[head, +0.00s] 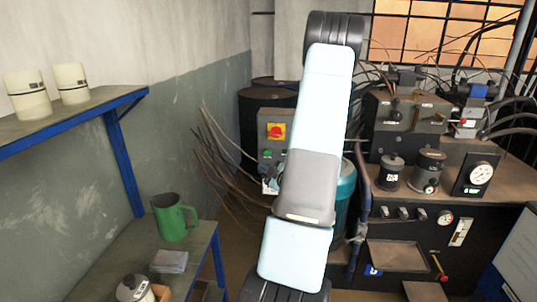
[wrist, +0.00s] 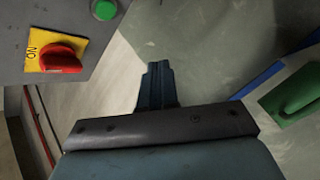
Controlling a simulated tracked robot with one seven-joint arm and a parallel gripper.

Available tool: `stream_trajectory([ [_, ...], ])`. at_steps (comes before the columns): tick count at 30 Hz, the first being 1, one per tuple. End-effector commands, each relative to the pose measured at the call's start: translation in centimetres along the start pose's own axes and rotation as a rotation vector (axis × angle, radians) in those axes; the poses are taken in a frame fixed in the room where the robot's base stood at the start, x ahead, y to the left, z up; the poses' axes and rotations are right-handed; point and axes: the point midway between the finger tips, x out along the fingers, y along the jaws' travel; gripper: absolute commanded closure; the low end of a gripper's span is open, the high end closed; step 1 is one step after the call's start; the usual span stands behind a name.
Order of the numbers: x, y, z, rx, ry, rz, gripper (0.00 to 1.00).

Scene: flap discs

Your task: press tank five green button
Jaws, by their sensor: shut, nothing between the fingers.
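A grey control box (head: 272,128) stands left of my arm in the head view. It carries a red rotary switch on a yellow plate (head: 276,131) and a green button (head: 267,154) below it. In the wrist view the green button (wrist: 104,10) is at the top edge, above the red switch (wrist: 60,58) on its yellow plate marked "ON". My gripper (wrist: 157,68) is shut and empty, to the right of and below the button in that picture, apart from it. A teal tank (head: 346,190) is partly hidden behind my arm. I see no readable tank number.
A green jug (head: 173,217) stands on the lower left bench (head: 118,258); part of it shows in the wrist view (wrist: 292,100). Thin rods (head: 217,150) lean left of the box. A dark workbench (head: 425,187) with gauges and machines fills the right.

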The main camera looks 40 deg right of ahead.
Motion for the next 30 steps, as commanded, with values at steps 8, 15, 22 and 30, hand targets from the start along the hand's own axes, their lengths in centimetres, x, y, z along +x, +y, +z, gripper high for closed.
stream_trajectory([
  [8, 0.6, 0.4, 0.4, -0.001, -0.001, 0.000, 1.00],
  [15, 2.3, 1.8, 1.8, 0.000, -0.002, 0.001, 1.00],
  [22, 4.2, 3.2, 3.2, 0.000, -0.002, 0.001, 1.00],
  [30, 5.8, 4.2, 4.3, 0.000, -0.003, 0.000, 1.00],
])
